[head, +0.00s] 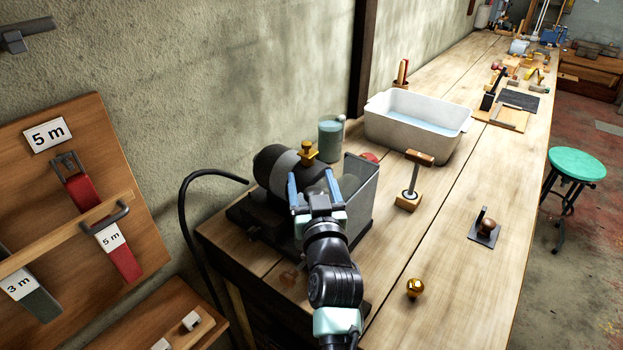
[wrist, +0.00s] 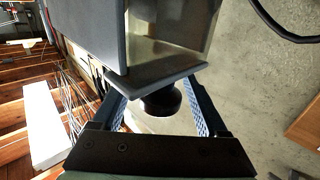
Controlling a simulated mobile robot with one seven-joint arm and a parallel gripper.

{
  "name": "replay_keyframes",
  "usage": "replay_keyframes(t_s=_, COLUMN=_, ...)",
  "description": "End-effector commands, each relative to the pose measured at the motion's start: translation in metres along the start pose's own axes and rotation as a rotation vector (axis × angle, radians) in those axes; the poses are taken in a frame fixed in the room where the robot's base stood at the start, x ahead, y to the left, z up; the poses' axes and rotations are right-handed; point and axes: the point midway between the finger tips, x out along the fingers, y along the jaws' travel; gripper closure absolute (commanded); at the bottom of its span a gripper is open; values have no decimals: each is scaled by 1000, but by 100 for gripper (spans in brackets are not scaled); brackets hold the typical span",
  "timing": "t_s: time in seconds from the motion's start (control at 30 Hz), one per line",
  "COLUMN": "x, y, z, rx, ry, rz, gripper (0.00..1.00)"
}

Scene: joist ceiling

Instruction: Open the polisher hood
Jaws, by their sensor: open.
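The polisher (head: 275,170) is a dark motor unit at the near left end of the bench. Its hood (head: 361,192) is a grey box with a see-through side, and looks closed. The hood also fills the upper middle of the wrist view (wrist: 90,35). A black round knob (wrist: 160,98) sticks out under a grey flap or lip of the hood. My gripper (head: 311,182) is in front of the polisher, open, with its blue fingers either side of the knob in the wrist view (wrist: 152,88). I cannot tell whether a finger touches it. My gripper hides the knob in the head view.
A jar of greenish liquid (head: 330,139) and a white water tub (head: 417,122) stand behind. A wooden-handled tool (head: 411,181), a brass ball (head: 414,288) and a small plate with a knob (head: 485,229) are on the bench. A black cable (head: 186,215) hangs at left.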

Motion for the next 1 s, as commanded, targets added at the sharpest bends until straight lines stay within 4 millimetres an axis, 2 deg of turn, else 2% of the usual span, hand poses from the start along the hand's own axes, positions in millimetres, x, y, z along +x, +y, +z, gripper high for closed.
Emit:
replay_keyframes(t_s=0.27, x=1, y=0, z=0, rx=1, ry=0, rz=0, gripper=24)
replay_keyframes(t_s=0.7, x=1, y=0, z=0, rx=0, ry=0, rz=0, gripper=100)
replay_keyframes(t_s=1.0, x=1, y=0, z=0, rx=0, ry=0, rz=0, gripper=100)
